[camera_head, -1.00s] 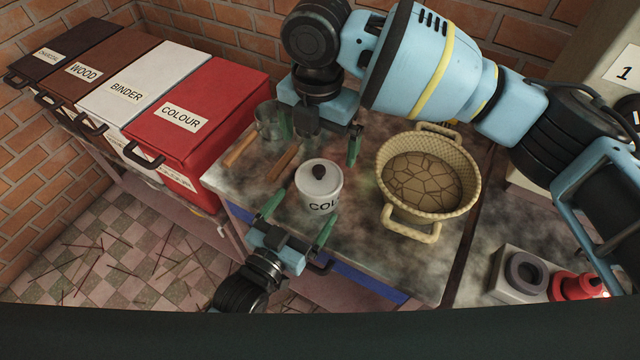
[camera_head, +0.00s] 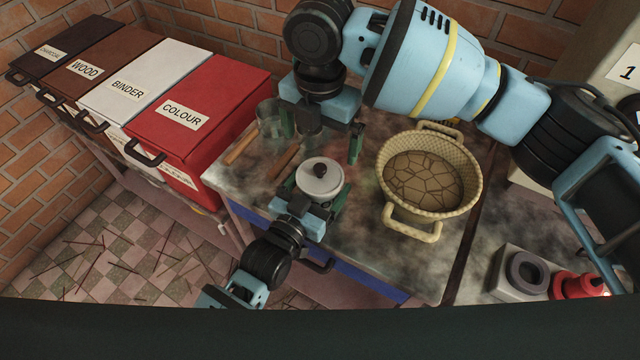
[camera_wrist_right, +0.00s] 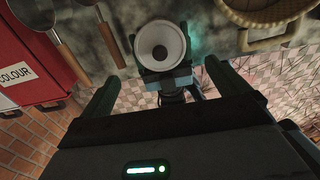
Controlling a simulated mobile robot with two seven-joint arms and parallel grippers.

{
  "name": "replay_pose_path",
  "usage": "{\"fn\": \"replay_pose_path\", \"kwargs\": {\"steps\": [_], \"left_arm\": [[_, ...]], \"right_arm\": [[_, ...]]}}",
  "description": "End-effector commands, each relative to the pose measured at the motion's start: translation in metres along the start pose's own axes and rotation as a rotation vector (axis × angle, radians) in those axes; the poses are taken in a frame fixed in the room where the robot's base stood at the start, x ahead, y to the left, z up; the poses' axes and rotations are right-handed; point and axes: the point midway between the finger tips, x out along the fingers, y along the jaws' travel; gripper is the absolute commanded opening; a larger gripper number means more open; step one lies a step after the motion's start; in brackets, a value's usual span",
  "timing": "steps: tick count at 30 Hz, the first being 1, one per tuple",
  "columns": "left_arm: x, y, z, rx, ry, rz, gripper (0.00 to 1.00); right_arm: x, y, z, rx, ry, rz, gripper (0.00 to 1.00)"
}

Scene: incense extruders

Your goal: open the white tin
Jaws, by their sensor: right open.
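The white tin (camera_head: 320,182) stands on the worktop with its round lid and dark knob (camera_head: 320,169) on top. It also shows in the right wrist view (camera_wrist_right: 160,45). My left gripper (camera_head: 312,193) is low at the tin, with one finger on each side of its body. Whether the fingers press on it is hard to see. The gripper hides the tin's lettering and most of its wall. My right gripper (camera_head: 321,138) is open and empty, above and behind the tin, its fingers pointing down and apart. In the wrist view the tin lies beyond its fingertips (camera_wrist_right: 160,85).
A woven basket (camera_head: 430,180) stands right of the tin. The red COLOUR box (camera_head: 195,110) and other labelled boxes line the left side. A grey block (camera_head: 520,275) sits lower right.

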Motion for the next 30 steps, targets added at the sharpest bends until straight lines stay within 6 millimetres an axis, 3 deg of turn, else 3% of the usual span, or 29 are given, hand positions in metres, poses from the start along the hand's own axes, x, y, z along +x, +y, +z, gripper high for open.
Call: {"fn": "replay_pose_path", "kwargs": {"steps": [1, 12, 19, 24, 30], "left_arm": [[0.0, 0.0, 0.0, 0.0, 0.0, 0.0, 0.75], [0.0, 0.0, 0.0, 0.0, 0.0, 0.0, 0.28], [0.0, 0.0, 0.0, 0.0, -0.001, 0.0, 0.28], [0.0, 0.0, 0.001, 0.0, -0.001, 0.0, 0.28], [0.0, 0.0, 0.001, 0.0, -0.001, 0.0, 0.28]], "right_arm": [[0.0, 0.0, 0.0, 0.0, 0.0, 0.0, 1.0], [0.0, 0.0, 0.0, 0.0, 0.0, 0.0, 1.0], [0.009, 0.004, -0.008, 0.052, 0.023, 0.05, 0.7], [0.027, 0.015, -0.026, 0.222, 0.095, 0.191, 0.48], [0.043, 0.024, -0.046, 0.485, 0.217, 0.384, 0.45]]}}
